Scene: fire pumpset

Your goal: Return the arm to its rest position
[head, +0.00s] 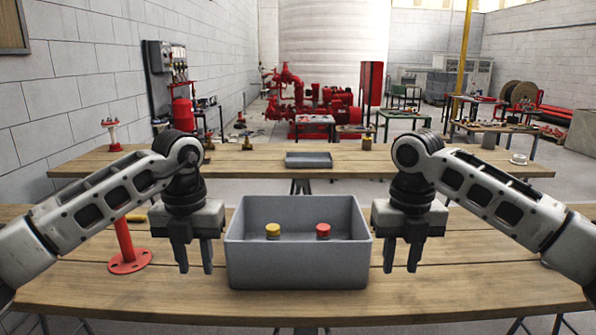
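My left gripper (195,262) points down just left of the grey bin, with its fingers apart and nothing between them. My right gripper (401,262) points down just right of the bin, also with fingers apart and empty. Both hang in front of the near wooden table's top, on either side of the bin. The grey bin (298,268) stands at the middle of the near table. Inside it a yellow-capped item (272,230) is at the left and a red-capped item (323,230) at the right; their lower parts are partly hidden by the bin's front wall.
A red stand with a round base (129,262) is on the near table (300,308) at left, partly behind my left arm. A yellow item (136,217) lies near it. The table's front strip is clear.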

